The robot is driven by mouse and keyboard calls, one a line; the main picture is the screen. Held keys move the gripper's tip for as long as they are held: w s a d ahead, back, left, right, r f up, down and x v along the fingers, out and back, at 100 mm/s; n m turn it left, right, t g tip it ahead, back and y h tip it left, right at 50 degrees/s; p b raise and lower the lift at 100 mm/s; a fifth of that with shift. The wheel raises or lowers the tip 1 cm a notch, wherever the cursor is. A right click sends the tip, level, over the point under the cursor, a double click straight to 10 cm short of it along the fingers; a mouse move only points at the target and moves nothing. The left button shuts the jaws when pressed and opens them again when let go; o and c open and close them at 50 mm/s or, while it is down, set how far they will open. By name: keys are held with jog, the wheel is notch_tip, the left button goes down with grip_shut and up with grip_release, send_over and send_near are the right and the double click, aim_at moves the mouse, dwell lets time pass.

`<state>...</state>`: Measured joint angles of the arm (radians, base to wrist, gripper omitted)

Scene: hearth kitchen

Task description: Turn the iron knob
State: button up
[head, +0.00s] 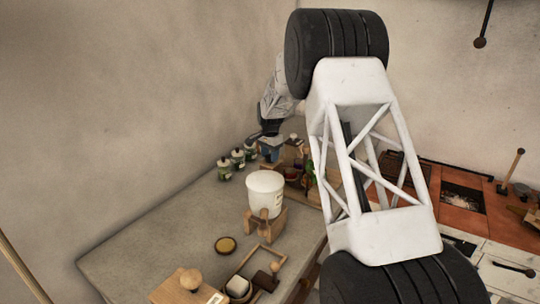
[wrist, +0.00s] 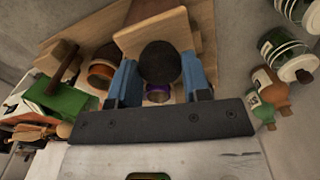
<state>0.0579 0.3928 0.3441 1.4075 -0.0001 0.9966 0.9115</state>
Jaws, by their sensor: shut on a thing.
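The iron knob (wrist: 160,62) is a dark round knob in front of a pale wooden block in the wrist view. My gripper (wrist: 160,82) has its two blue fingers on either side of the knob and is shut on it. A small purple ring shows between the fingers, just below the knob. In the head view my gripper (head: 270,151) is small and far off at the back of the counter, and the knob cannot be made out there. The knob's turn angle cannot be read.
Green-labelled jars (head: 238,158) stand left of my gripper; bottles (wrist: 265,88) show close on the right in the wrist view. A wooden cup (wrist: 102,66) and a green box (wrist: 62,98) are on the left. A white tub (head: 265,190) stands nearer on the grey counter (head: 160,245).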

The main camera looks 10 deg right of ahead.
dwell(0.4)
jog(key=o, duration=0.9)
jog(key=shift+r, duration=3.85)
jog(key=shift+s+r, duration=0.1)
